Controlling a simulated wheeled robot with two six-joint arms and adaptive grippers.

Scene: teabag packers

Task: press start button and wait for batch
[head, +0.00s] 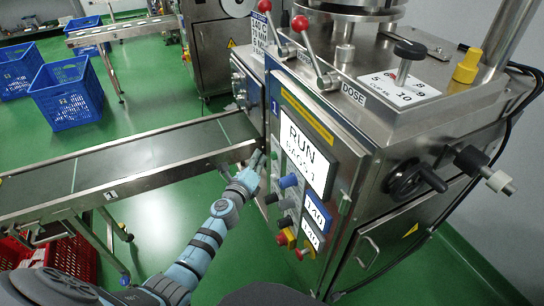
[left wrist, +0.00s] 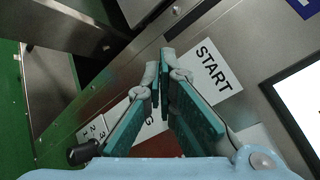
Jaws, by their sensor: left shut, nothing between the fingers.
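My left gripper (head: 255,163) reaches up to the left edge of the machine's control panel. In the left wrist view its fingers (left wrist: 162,62) are closed together with nothing between them, and their tips are beside a white START label (left wrist: 216,76). The start button itself is not visible; the fingers may hide it, and I cannot tell whether they touch it. The display (head: 306,155) on the packing machine (head: 350,130) reads RUN with a second line below. My right gripper is out of view.
A conveyor (head: 120,165) runs left from the machine. Below the display are several knobs and a red button (head: 303,252). Blue crates (head: 68,92) stand on the green floor at the back left; a red crate (head: 75,262) is under the conveyor. Two red-tipped levers (head: 300,24) rise above.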

